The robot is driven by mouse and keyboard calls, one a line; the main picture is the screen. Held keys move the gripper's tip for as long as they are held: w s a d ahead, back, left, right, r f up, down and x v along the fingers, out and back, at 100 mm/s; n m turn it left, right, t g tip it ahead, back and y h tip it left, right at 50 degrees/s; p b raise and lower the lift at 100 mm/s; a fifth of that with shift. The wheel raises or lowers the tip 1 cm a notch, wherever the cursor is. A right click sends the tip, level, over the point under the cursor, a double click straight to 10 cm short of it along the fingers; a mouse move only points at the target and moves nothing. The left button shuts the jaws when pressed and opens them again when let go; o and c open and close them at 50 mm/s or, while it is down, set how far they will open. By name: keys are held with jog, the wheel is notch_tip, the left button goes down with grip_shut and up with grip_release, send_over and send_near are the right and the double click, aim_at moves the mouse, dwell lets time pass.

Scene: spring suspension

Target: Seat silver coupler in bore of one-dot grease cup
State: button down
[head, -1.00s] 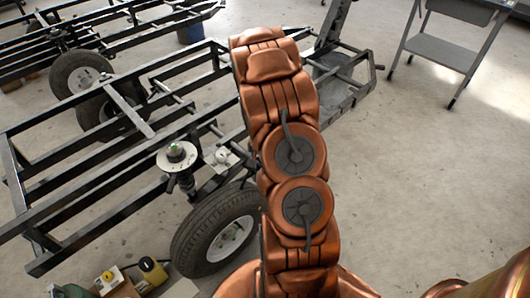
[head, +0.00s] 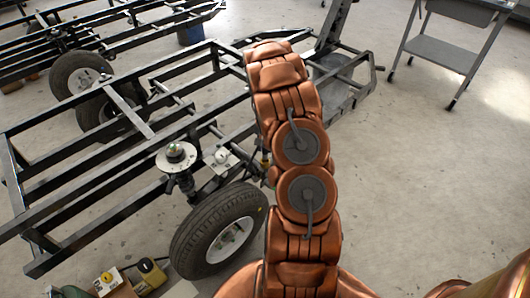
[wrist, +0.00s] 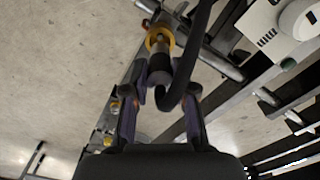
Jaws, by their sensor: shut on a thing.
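In the wrist view, my gripper (wrist: 164,98) points toward the top of the picture. It is shut on a short dark cylinder with a silvery section, which I take to be the silver coupler (wrist: 161,66). A yellow-orange ring (wrist: 158,37) shows at the coupler's far end; I cannot tell whether it is part of it or behind it. A black hose (wrist: 192,62) curves beside the coupler. No cup with one dot can be made out. In the head view my arm hides the gripper and coupler.
The black chassis frame (head: 95,195) fills the left, with a tyre (head: 218,228) near my arm. A white disc (head: 176,154) and a white block (head: 220,157) sit on it; the block also shows in the wrist view (wrist: 268,32). A grey cart (head: 440,52) stands back right; the right floor is clear.

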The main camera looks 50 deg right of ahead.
jog(key=shift+s+a+f, duration=0.15)
jog(key=shift+f, duration=1.7)
jog(key=c, duration=1.2)
grip_release()
jog(key=shift+f, duration=0.15)
jog(key=shift+o, duration=1.3)
jog(key=shift+r, duration=0.2)
jog(key=shift+r, duration=0.15)
